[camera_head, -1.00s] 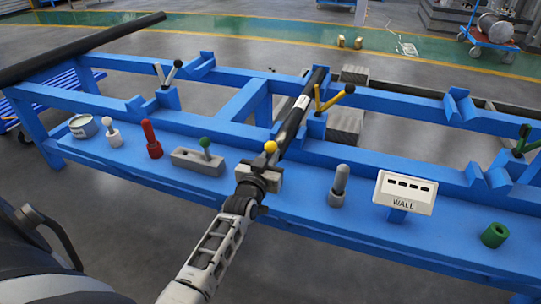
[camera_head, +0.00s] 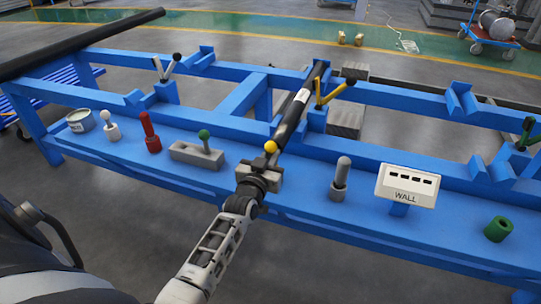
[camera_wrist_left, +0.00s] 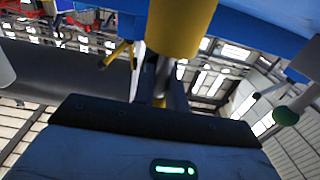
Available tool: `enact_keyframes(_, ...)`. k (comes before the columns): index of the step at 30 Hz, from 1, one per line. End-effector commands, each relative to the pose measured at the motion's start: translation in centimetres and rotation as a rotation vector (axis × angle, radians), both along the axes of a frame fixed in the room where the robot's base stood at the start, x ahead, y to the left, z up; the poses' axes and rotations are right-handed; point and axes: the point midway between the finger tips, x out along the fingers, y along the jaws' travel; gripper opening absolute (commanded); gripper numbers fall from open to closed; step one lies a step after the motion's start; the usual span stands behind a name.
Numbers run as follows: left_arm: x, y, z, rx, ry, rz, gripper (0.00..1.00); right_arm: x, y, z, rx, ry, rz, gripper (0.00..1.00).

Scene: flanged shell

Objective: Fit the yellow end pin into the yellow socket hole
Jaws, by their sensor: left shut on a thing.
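The yellow end pin shows in the head view as a yellow ball (camera_head: 270,147) above my left gripper (camera_head: 262,172). My left gripper is shut on the pin, over the shelf of the blue bench. In the left wrist view, which looks upside down, the pin's grey shaft (camera_wrist_left: 163,75) runs between the dark gripper and a yellow cylinder, the yellow socket (camera_wrist_left: 180,25). The shaft meets the socket's edge off-centre; I cannot tell if it is inside the hole or behind the rim. The gripper hides the socket in the head view. My right gripper is not in view.
On the blue shelf (camera_head: 290,212) stand a grey block with a green-ball pin (camera_head: 204,134), a red pin (camera_head: 150,135), a white-ball pin (camera_head: 108,122), a grey pin (camera_head: 340,180), a WALL sign (camera_head: 408,186) and a green ring (camera_head: 497,229). A black tube (camera_head: 292,118) lies behind the gripper.

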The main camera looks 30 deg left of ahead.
Motion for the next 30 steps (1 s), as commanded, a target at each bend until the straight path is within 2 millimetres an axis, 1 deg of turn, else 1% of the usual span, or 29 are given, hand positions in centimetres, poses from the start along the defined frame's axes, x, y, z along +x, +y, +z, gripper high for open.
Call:
enact_keyframes(24,0.0,0.0,-2.0,0.000,-0.002,0.000,0.00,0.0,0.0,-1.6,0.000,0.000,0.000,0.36)
enact_keyframes(25,0.0,0.0,-2.0,0.001,-0.003,0.000,0.19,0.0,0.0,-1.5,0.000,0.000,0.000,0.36)
enact_keyframes(26,0.0,0.0,-1.9,0.001,-0.003,0.000,0.27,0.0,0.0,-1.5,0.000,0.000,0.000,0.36)
enact_keyframes(27,0.0,0.0,-1.9,0.000,-0.002,0.000,0.38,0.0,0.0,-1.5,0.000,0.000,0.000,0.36)
enact_keyframes(30,0.0,0.0,-1.9,0.000,-0.002,0.000,0.39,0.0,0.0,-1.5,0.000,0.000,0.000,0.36)
